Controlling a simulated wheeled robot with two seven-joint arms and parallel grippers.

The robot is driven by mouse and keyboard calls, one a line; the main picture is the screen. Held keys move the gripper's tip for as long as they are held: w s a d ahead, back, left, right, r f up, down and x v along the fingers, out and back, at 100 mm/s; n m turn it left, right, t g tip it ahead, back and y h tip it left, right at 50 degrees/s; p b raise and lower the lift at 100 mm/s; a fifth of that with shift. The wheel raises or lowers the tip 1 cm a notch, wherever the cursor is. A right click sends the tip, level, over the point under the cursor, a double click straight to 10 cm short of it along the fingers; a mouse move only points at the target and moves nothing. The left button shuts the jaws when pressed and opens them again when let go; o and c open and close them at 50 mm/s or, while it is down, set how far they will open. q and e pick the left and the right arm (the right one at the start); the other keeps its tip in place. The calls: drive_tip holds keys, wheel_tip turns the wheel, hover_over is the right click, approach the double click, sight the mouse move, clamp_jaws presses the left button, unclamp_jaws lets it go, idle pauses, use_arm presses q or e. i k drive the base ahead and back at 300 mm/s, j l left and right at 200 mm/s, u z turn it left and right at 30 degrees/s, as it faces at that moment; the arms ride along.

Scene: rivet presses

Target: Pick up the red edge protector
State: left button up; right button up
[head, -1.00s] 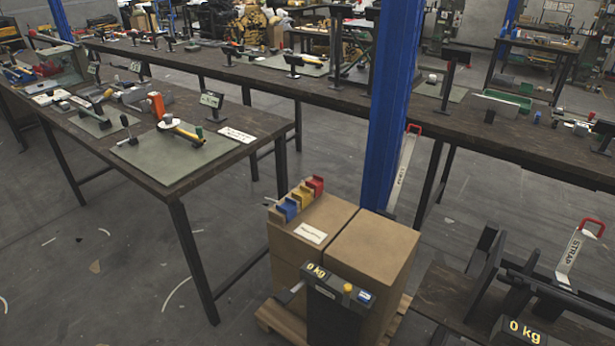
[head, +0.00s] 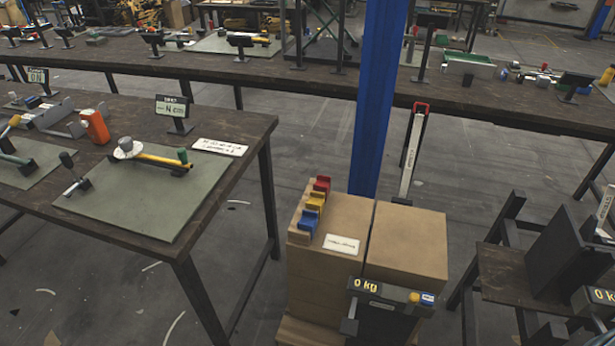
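The red edge protector (head: 322,184) sits on top of the cardboard boxes (head: 412,235), at the far end of a short row along the left box's left edge. A yellow edge protector (head: 316,199) and a blue edge protector (head: 309,221) stand in the same row, nearer to me. Neither of my grippers shows in the head view.
A white label (head: 341,244) lies on the left box. A black device reading 0 kg (head: 388,300) stands at the boxes' front. A blue post (head: 379,110) rises behind them. A workbench (head: 225,180) stands left, with bare floor between. A dark rack (head: 500,270) stands right.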

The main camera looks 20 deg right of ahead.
sight(322, 183)
drive_tip(key=i+j+z, duration=0.1)
drive_tip(key=i+j, duration=0.55)
drive_tip(key=j, duration=0.15)
